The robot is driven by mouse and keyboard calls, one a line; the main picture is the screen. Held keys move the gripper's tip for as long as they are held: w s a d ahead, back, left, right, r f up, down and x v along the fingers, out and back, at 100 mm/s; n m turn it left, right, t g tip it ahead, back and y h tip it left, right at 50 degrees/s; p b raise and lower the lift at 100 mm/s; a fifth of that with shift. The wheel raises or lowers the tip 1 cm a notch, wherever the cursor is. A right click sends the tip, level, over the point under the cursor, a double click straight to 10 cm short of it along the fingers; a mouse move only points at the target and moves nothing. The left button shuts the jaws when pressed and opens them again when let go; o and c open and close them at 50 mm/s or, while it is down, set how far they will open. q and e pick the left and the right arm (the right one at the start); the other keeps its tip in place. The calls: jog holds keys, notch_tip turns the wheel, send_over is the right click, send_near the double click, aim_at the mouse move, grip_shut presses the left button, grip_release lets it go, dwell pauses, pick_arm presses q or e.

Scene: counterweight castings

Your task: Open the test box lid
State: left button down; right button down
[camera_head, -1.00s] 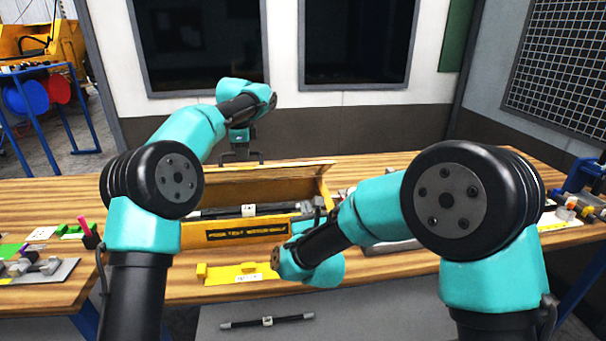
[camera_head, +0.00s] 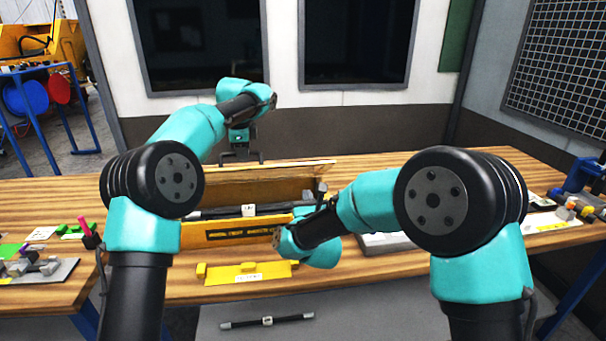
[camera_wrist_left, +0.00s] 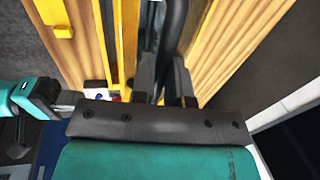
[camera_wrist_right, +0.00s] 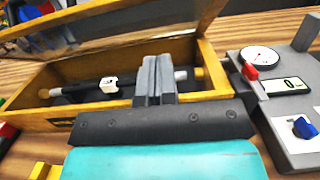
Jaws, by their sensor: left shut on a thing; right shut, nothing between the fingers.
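The yellow test box (camera_head: 195,235) stands on the bench in the head view. Its lid (camera_head: 270,180) is raised along the back, inner side showing. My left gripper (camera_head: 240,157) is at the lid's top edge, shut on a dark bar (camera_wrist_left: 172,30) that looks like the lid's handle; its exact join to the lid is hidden. My right gripper (camera_wrist_right: 155,72) is shut and empty at the box's right end; the right forearm partly covers that end in the head view. A black bar with a white tag (camera_wrist_right: 110,86) lies inside the box.
A yellow piece (camera_head: 245,273) with a label lies in front of the box. Another dark bar (camera_head: 267,321) lies nearer me. A grey device with a dial (camera_wrist_right: 262,58) stands right of the box. Small parts (camera_head: 35,268) lie at the bench's left.

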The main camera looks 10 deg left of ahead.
aim_at(301, 166)
pick_arm(q)
jog(key=shift+w+a+f, duration=0.1)
jog(key=shift+f, duration=0.2)
pick_arm(e)
jog(key=w+r, duration=0.1)
jog(key=w, duration=0.1)
jog(key=w+a, duration=0.1)
jog(key=w, duration=0.1)
jog(key=w+r, duration=0.1)
jog(key=w, duration=0.1)
jog(key=shift+w+a+r, duration=0.3)
jog(key=shift+a+r, duration=0.05)
jog(key=shift+a, duration=0.05)
jog(key=shift+w+a+r, duration=0.15)
jog(key=shift+w+r, duration=0.3)
jog(key=shift+r, duration=0.1)
